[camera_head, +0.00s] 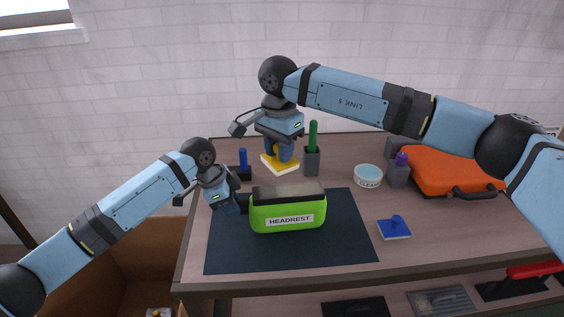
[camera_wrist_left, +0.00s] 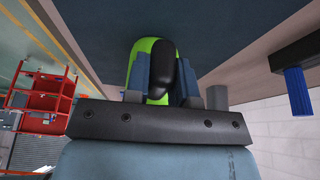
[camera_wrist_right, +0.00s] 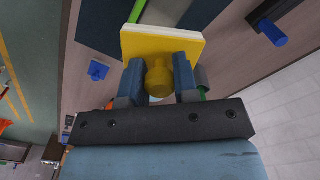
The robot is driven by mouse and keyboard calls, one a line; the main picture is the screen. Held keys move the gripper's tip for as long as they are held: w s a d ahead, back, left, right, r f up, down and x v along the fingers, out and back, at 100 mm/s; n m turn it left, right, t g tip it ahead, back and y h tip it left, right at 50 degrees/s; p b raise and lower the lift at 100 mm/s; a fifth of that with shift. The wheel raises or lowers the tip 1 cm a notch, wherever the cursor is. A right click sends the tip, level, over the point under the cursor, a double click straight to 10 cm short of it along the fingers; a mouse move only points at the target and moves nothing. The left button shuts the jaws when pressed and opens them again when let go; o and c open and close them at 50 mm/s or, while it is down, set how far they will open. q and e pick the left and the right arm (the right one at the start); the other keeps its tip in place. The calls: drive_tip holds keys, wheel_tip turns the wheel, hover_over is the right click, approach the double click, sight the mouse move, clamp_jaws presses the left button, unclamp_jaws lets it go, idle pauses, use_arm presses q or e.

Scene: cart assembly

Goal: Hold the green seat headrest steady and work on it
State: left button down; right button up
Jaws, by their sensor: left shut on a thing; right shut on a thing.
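The green headrest (camera_head: 289,217) with a dark top and a "HEADREST" label stands on the dark mat (camera_head: 340,250). My left gripper (camera_head: 237,203) is shut on its left end; the left wrist view shows the green and black end (camera_wrist_left: 155,65) between the fingers. My right gripper (camera_head: 280,150) is above and behind the headrest, shut on the yellow knob of a yellow-and-white pad tool (camera_head: 278,166). In the right wrist view the knob (camera_wrist_right: 158,78) sits between the fingers, with the pad (camera_wrist_right: 165,42) beyond.
Behind the headrest are a green-handled tool in a grey holder (camera_head: 311,160) and a blue-handled one (camera_head: 243,165). To the right are a cleaner tub (camera_head: 368,176), a purple-topped holder (camera_head: 398,172), a blue pad tool (camera_head: 394,229) and an orange case (camera_head: 455,172). The mat's right part is clear.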

drive_tip(key=shift+f, duration=3.75)
drive_tip(key=shift+w+d, duration=0.1)
drive_tip(key=shift+d, duration=1.45)
drive_tip(key=a, duration=0.3)
drive_tip(key=shift+a+f, duration=0.1)
drive_tip(key=shift+f, duration=0.05)
drive_tip(key=shift+r, duration=4)
drive_tip(key=shift+f, duration=0.15)
